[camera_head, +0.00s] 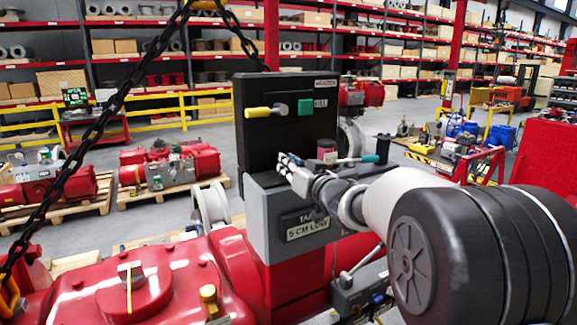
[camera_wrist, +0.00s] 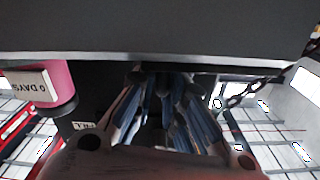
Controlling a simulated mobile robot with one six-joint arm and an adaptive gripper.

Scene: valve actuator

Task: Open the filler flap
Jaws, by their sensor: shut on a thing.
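My gripper (camera_head: 287,163) is at the front of the dark control box (camera_head: 288,115), just above the grey lower housing (camera_head: 285,222). Its fingers are close together in the wrist view (camera_wrist: 165,92), their tips against a dark edge under a wide grey surface (camera_wrist: 160,38). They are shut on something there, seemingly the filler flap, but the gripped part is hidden. A small upside-down label that seems to read FILL (camera_wrist: 84,126) lies beside the fingers. I cannot make out the flap's outline or how far it stands open.
A pink cylinder (camera_head: 327,150) with a tag stands close to the fingers, and a teal-handled lever (camera_head: 368,159) is farther right. A yellow-handled lever (camera_head: 264,112) and green button (camera_head: 306,107) are above. A chain (camera_head: 112,110) hangs at left over red machinery (camera_head: 150,275).

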